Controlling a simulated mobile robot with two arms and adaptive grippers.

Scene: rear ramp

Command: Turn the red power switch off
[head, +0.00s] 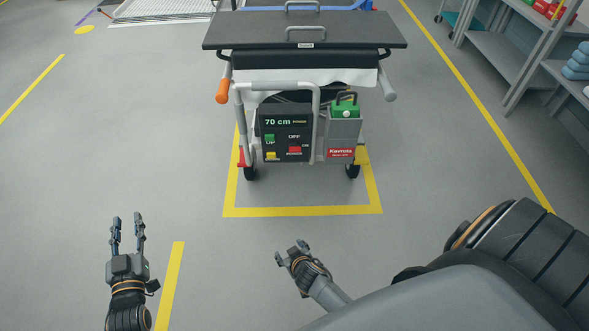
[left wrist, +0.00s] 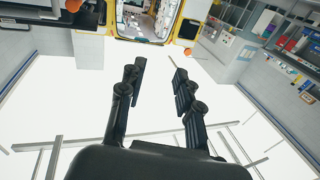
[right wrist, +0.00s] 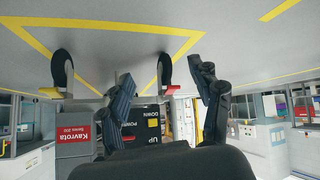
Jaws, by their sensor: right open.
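The red power switch (head: 295,149) is a small red part on the black control panel (head: 270,122) at the end of the stretcher. The labels OFF, ON and POWER surround it; its position is too small to tell. My right gripper (head: 290,250) is open and empty, well in front of and below the panel. In the right wrist view the panel (right wrist: 141,112) appears upside down between the open fingers (right wrist: 163,78), partly hidden by one finger. My left gripper (head: 127,218) is open and empty over the floor at left; its fingers are apart in the left wrist view (left wrist: 157,68).
The stretcher (head: 305,28) stands on wheels inside a yellow floor outline (head: 300,211). A grey frame tube (head: 316,110) and a green-topped grey unit (head: 344,128) flank the panel. Shelves (head: 500,58) stand at right. The floor between grippers and stretcher is clear.

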